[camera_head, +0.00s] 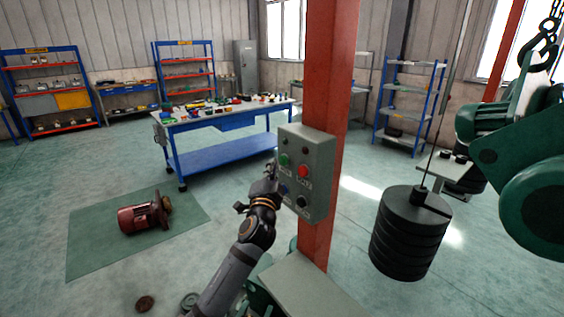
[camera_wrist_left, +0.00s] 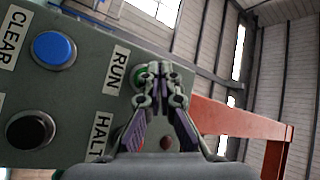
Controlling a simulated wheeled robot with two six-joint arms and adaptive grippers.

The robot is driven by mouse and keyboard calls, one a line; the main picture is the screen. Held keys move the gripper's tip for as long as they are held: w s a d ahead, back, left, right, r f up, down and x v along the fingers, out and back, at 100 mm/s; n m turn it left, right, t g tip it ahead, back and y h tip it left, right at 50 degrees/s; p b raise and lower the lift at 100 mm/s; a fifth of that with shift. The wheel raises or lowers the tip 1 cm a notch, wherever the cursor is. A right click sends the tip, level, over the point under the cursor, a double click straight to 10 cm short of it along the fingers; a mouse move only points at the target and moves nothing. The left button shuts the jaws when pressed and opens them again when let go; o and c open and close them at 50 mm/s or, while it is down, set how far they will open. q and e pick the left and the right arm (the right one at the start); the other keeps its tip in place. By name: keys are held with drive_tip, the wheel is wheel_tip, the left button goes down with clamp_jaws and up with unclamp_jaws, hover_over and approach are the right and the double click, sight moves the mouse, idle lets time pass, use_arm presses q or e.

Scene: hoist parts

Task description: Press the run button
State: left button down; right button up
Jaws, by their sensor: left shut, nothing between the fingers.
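The grey control box (camera_head: 318,160) is fixed to a red post. Its green button (camera_head: 284,160) sits at the upper left, above a label. In the left wrist view the green button (camera_wrist_left: 139,76) is beside the RUN label (camera_wrist_left: 115,70), partly hidden behind my fingers. My left gripper (camera_head: 272,168) is shut and empty, its fingertips just left of and slightly below the green button in the head view. In the left wrist view the shut fingertips (camera_wrist_left: 160,76) overlap the button's right side. I cannot tell whether they touch it. My right gripper is not in view.
The box also has a red button (camera_head: 304,171), a blue button (camera_wrist_left: 53,49) marked CLEAR and a black button (camera_wrist_left: 30,130). The red post (camera_head: 335,100) stands behind it. Stacked dark weights (camera_head: 405,240) hang at right. A red motor (camera_head: 140,217) lies on a green mat.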

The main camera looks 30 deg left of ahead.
use_arm(q)
drive_tip(key=shift+w, duration=0.1)
idle(1.3)
drive_tip(key=shift+w+d, duration=0.2)
drive_tip(key=shift+w, duration=0.1)
